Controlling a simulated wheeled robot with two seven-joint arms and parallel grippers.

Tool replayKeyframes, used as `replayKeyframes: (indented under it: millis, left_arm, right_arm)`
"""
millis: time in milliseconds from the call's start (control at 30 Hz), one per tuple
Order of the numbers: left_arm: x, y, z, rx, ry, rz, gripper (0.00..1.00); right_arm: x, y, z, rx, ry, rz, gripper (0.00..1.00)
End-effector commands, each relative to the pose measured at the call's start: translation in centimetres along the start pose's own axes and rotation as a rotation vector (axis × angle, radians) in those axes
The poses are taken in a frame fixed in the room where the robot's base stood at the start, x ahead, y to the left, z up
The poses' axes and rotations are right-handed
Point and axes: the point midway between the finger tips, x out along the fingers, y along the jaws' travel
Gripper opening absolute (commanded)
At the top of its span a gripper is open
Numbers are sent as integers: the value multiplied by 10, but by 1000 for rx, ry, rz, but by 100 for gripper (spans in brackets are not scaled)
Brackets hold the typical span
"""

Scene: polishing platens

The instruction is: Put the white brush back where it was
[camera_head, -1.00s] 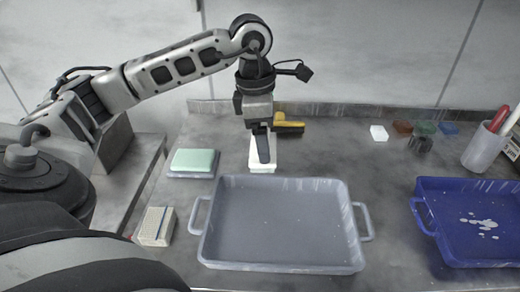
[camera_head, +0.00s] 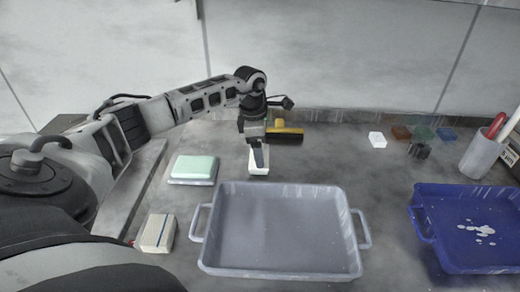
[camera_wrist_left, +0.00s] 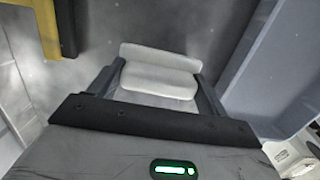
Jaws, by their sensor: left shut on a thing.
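My left gripper (camera_head: 258,158) is shut on the white brush (camera_head: 259,170), just behind the grey tray. In the left wrist view the brush (camera_wrist_left: 160,72) lies between the two fingers of the gripper (camera_wrist_left: 160,85), pale and block-shaped with a ridge along it. It is at or close to the counter; I cannot tell whether it touches. The fingers hide part of it in the head view. My right gripper is not in view.
The grey tray (camera_head: 280,274) stands right in front of the brush. A yellow-and-black brush (camera_head: 285,133) lies behind it. A green-topped block (camera_head: 194,168) and a beige block (camera_head: 156,233) are at left. A blue tray (camera_head: 428,232) and a cup (camera_head: 482,155) are at right.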

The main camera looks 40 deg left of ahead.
Motion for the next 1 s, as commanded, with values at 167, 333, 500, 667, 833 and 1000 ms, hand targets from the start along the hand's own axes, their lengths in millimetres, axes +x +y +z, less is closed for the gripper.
replayKeyframes:
  millis: [167, 333, 500, 667, 833, 1000]
  left_arm:
    - [12, 0, -1, -1, -3, 1, 56]
    - [12, 0, -1, -1, -2, 1, 56]
    - [15, 0, -1, -1, -2, 1, 91]
    - [15, 0, -1, -1, -2, 1, 99]
    - [13, 0, -1, -1, -2, 1, 99]
    - [-4, 1, -1, -1, -4, 5, 99]
  right_arm:
    - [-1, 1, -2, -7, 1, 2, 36]
    - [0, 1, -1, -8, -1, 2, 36]
    - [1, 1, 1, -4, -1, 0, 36]
    - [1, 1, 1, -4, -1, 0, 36]
    - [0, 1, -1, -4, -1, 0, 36]
    - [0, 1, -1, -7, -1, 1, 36]
